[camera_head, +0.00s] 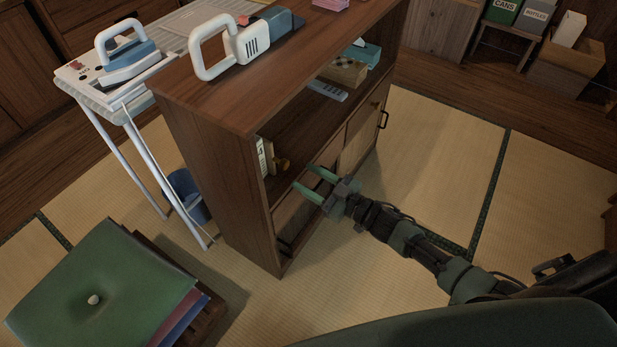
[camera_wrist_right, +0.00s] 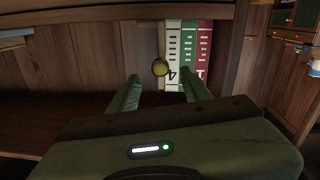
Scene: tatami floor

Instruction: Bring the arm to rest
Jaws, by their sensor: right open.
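My right gripper (camera_head: 316,185) is open and empty, with its two green fingers apart. It points at the open front of the wooden cabinet (camera_head: 215,170), near the shelf's front edge. In the right wrist view the right gripper (camera_wrist_right: 158,92) shows its two fingers spread, with nothing between them. Beyond the fingers are white, green and red book spines (camera_wrist_right: 188,50) and a round yellow knob-like object (camera_wrist_right: 160,67). My right arm reaches in from the lower right of the head view. My left gripper is not in view.
A white-handled appliance (camera_head: 222,50) stands on the cabinet top. An iron (camera_head: 125,57) rests on the ironing board at left. Inside the cabinet are a checkered box (camera_head: 344,70) and a teal box (camera_head: 363,52). Tatami right of the cabinet (camera_head: 440,150) is clear.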

